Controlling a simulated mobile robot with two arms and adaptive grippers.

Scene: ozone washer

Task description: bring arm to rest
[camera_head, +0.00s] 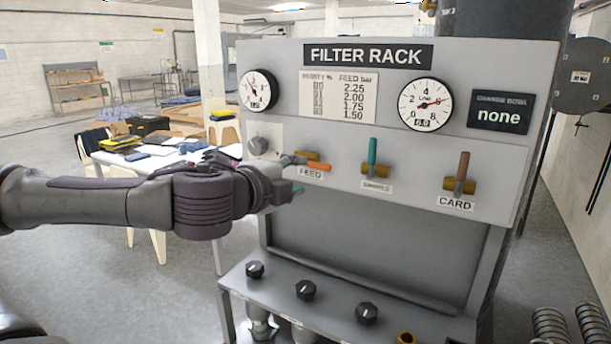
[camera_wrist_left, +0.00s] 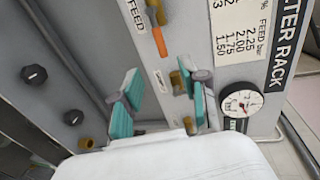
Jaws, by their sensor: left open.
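My left arm comes in from the left in the head view, and its gripper (camera_head: 293,175) is in front of the left part of the filter rack panel (camera_head: 330,215). The gripper is near the orange FEED handle (camera_head: 318,166) and overlaps the grey knob's plate from this angle. In the left wrist view the two teal-padded fingers (camera_wrist_left: 165,95) stand apart with nothing between them. The orange handle (camera_wrist_left: 159,41) shows beyond them there, apart from the fingers. My right gripper is in neither view.
A teal-handled valve (camera_head: 372,152) and a brown-handled CARD valve (camera_head: 462,168) stick up from the panel. Two gauges (camera_head: 258,90) (camera_head: 425,104) are above. Black knobs (camera_head: 305,290) line the lower shelf. A cluttered table (camera_head: 160,158) stands behind the arm at left.

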